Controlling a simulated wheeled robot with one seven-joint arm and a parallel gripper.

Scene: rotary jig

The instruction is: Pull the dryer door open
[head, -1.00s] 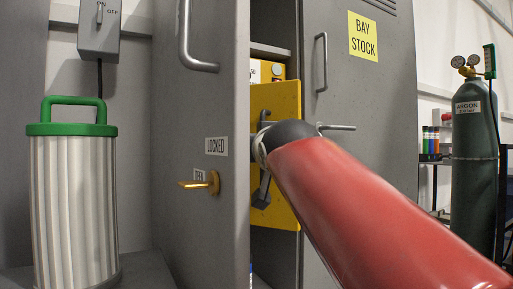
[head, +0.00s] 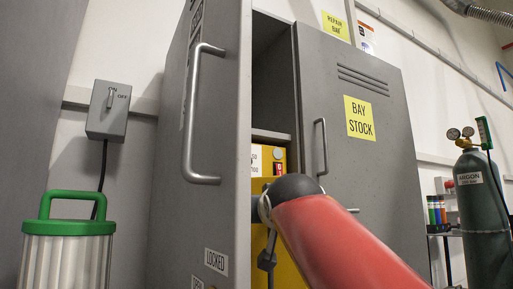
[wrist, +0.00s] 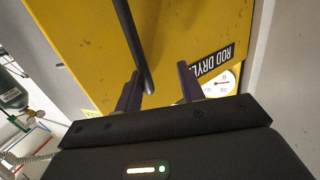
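The yellow rod dryer (wrist: 80,45) fills much of the wrist view, with a "ROD DRYER" label and a round gauge (wrist: 222,82) at its right. A dark bar handle (wrist: 130,40) runs down in front of the yellow face. My gripper (wrist: 160,90) is open, its two dark fingers apart, with the handle's lower end between them, closer to the left finger. I cannot tell whether they touch. In the head view the dryer (head: 287,253) shows inside a grey cabinet, mostly hidden by my red arm and a grey door; my fingers are not clearly visible there.
A grey cabinet door (head: 222,110) with a bar handle stands in front of the dryer at left. The "BAY STOCK" door (head: 385,105) is at right. A green-topped canister (head: 68,228), a switch box (head: 108,110) and an argon cylinder (head: 485,220) stand around.

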